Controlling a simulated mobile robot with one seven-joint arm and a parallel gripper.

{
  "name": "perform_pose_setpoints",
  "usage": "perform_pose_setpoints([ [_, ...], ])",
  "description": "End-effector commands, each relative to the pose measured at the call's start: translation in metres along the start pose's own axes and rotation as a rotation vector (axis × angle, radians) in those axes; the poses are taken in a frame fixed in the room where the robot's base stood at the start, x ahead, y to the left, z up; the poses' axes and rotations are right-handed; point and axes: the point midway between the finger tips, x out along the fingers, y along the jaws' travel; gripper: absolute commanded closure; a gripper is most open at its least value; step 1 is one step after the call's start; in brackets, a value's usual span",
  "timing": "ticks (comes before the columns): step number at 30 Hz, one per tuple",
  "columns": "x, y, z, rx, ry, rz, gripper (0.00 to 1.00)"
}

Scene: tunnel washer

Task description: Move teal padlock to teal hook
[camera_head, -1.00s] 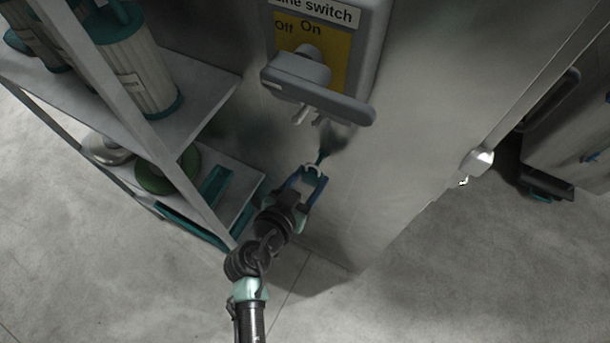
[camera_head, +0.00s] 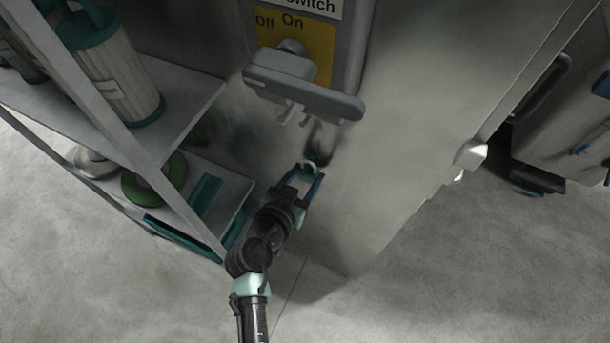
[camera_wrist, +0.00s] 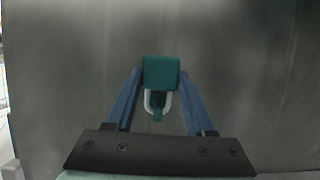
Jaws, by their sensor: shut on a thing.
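My gripper (camera_head: 303,184) is shut on the teal padlock (camera_wrist: 161,72), whose block-like body sits between the blue fingertips in the wrist view. The padlock's pale U-shaped shackle (camera_head: 309,167) shows just beyond the fingers in the head view. The teal hook (camera_head: 318,158) is a small dark piece on the grey metal wall, right by the shackle. In the wrist view a narrow teal piece (camera_wrist: 158,110) shows inside the shackle's loop. I cannot tell whether the hook passes through the loop or only lines up with it.
A grey switch box with a yellow Off/On plate (camera_head: 310,50) and a long handle (camera_head: 305,94) juts out above the hook. Shelves (camera_head: 170,95) with filter cylinders and teal items stand close on the left. Floor is clear on the lower right.

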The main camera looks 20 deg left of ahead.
Motion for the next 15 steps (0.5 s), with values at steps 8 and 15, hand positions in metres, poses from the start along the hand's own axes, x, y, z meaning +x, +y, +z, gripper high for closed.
perform_pose_setpoints([
  [8,-0.0001,-0.0001,-0.0005,0.0,0.001,0.0,1.0],
  [15,-0.0001,-0.0001,-0.0003,0.0,0.001,0.0,0.21],
])
